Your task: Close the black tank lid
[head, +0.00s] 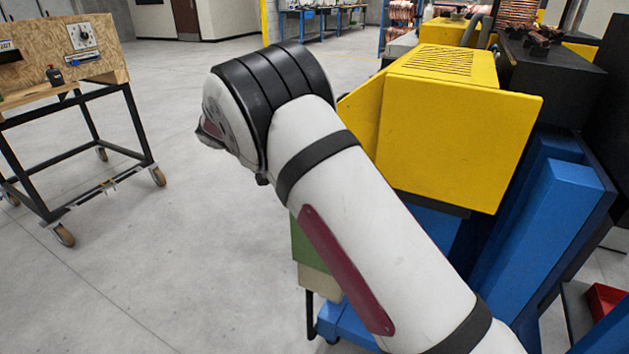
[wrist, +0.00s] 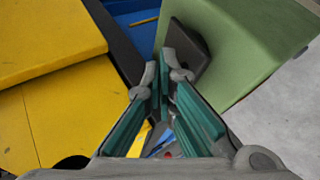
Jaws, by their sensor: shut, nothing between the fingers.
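In the wrist view my gripper (wrist: 166,74) is shut and empty, with its fingertips near a small dark block (wrist: 187,52). This block lies against the edge of a green box-like body (wrist: 245,45). I cannot tell whether the block is the black tank lid or part of it, or whether the fingertips touch it. In the head view my arm hides my gripper and most of the green body (head: 303,242). No clearly recognisable lid shows there.
A yellow machine cover (head: 455,140) stands right of my arm, and shows at left in the wrist view (wrist: 45,45). Blue machine parts (head: 540,230) stand below and right. A wheeled bench (head: 65,150) is at left. Open grey floor (head: 190,240) lies between.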

